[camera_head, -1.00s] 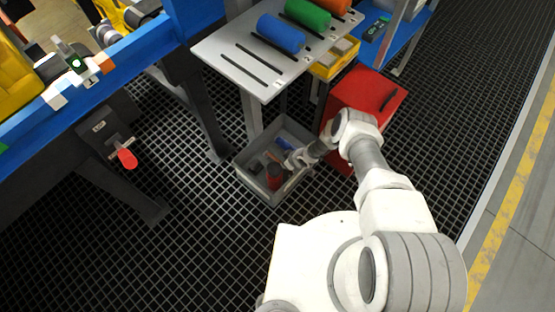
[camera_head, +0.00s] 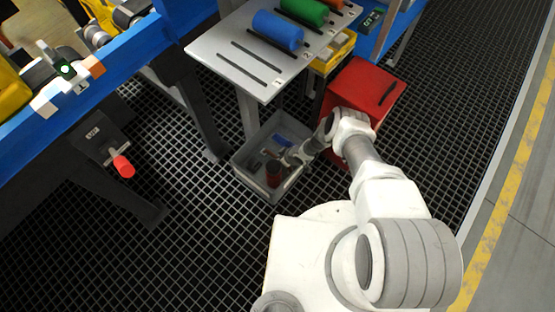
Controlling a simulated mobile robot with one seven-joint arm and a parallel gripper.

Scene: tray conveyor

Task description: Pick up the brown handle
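A grey open bin (camera_head: 244,178) stands on the dark grated floor and holds several small items. Among them are a dark red can-like object (camera_head: 273,174) and a blue item (camera_head: 282,140). I cannot make out the brown handle with certainty; small brownish parts show near my gripper, too small to tell. My gripper (camera_head: 274,156) reaches down into the bin from the right, close to the dark red object. Its fingers are tiny and partly lost among the items, so their opening is unclear.
A grey slotted table (camera_head: 215,48) with blue (camera_head: 277,30) and green (camera_head: 304,10) rollers stands behind the bin. A red box (camera_head: 362,92) is close to my arm on the right. A blue conveyor frame (camera_head: 128,40) with a red knob (camera_head: 123,166) is at left.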

